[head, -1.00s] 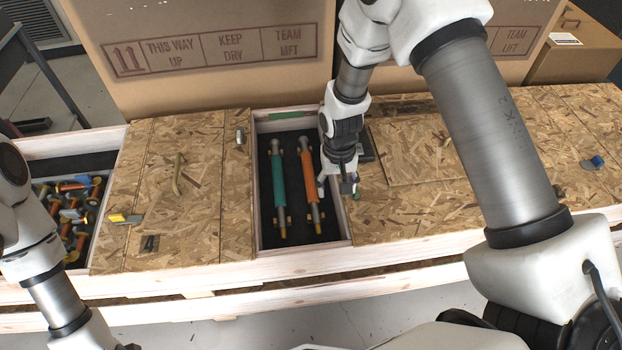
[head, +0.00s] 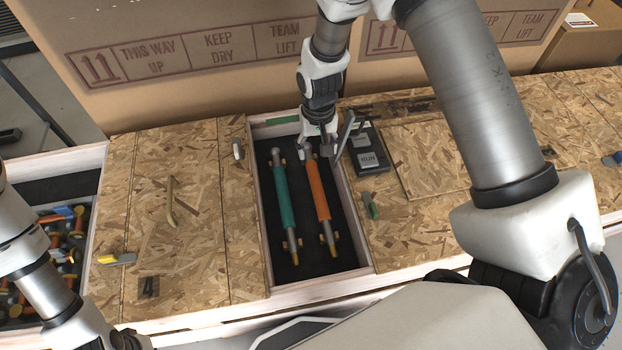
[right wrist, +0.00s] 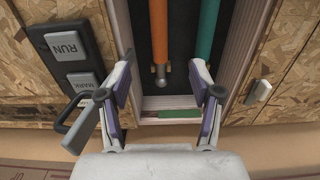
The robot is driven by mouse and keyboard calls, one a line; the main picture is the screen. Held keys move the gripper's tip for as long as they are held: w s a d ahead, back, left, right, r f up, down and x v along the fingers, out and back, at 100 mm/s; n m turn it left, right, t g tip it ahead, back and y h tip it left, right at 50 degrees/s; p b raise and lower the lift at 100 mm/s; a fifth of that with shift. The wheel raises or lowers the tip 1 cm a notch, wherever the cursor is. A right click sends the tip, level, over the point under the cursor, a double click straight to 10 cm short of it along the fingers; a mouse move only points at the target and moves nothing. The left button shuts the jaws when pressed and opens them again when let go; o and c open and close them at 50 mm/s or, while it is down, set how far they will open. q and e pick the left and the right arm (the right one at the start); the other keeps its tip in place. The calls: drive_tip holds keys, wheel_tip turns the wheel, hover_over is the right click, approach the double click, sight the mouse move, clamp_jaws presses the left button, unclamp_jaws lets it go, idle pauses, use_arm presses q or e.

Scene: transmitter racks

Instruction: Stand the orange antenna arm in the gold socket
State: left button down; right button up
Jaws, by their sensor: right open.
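The orange antenna arm (head: 318,190) lies in a black-lined bay in the crate, beside a teal one (head: 283,195). It has metal ends and a yellow tip at the near end. My right gripper (head: 322,148) is open over the far end of the orange arm. In the right wrist view, the orange arm (right wrist: 159,35) ends in a round metal knob ahead of the open fingers (right wrist: 160,88), with nothing between them. My left arm shows at the lower left, but its gripper is not in view. I cannot make out a gold socket.
The bay's pale wooden wall (head: 352,215) runs close to the orange arm. A dark panel with a RUN button (head: 369,160) sits right of my right gripper. A bin (head: 48,270) of mixed parts is at the left. A large cardboard box (head: 200,55) stands behind.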

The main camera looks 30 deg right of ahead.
drive_tip(key=f, duration=0.2)
drive_tip(key=b, duration=0.9)
hover_over(318, 187)
wheel_tip(318, 187, down, 8)
drive_tip(key=shift+r, duration=0.1)
wheel_tip(318, 187, down, 8)
drive_tip(key=shift+r+b, duration=0.25)
drive_tip(key=shift+b, duration=0.45)
drive_tip(key=shift+r, duration=0.1)
drive_tip(key=shift+c, duration=0.6)
use_arm(q)
wheel_tip(318, 187, down, 11)
drive_tip(key=shift+s, duration=0.45)
use_arm(e)
clamp_jaws()
